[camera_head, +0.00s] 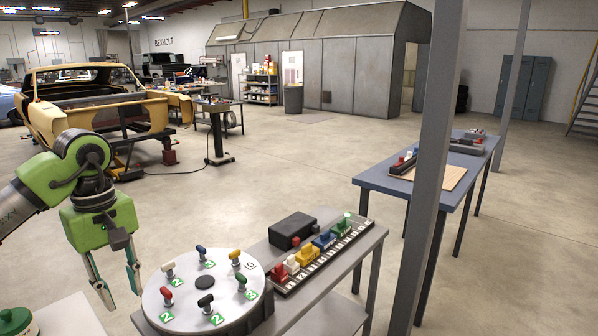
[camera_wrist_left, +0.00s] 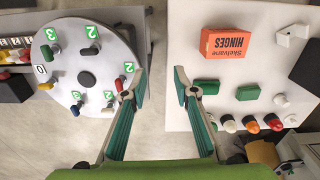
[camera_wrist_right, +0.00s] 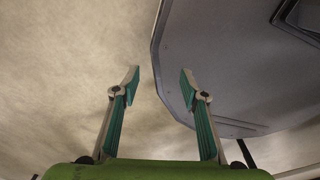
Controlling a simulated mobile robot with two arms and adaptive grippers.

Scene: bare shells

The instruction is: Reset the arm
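My left gripper (camera_head: 116,281) hangs from its green wrist at the left of the head view, pointing down beside the round white turntable. In the left wrist view my left gripper (camera_wrist_left: 160,87) has its two fingers apart with nothing between them, above the floor gap between the turntable and a white table. My right gripper (camera_wrist_right: 160,79) shows only in the right wrist view. Its fingers are apart and empty, over bare floor and the edge of a grey panel. The right arm is not in the head view.
The round turntable (camera_head: 180,307) carries several coloured knobs and numbered labels. A rack of coloured blocks (camera_head: 317,258) and a black box (camera_head: 292,230) sit beside it. A white table (camera_wrist_left: 195,118) holds an orange box (camera_wrist_left: 226,43). A grey post (camera_head: 428,170) stands before a blue table (camera_head: 382,179).

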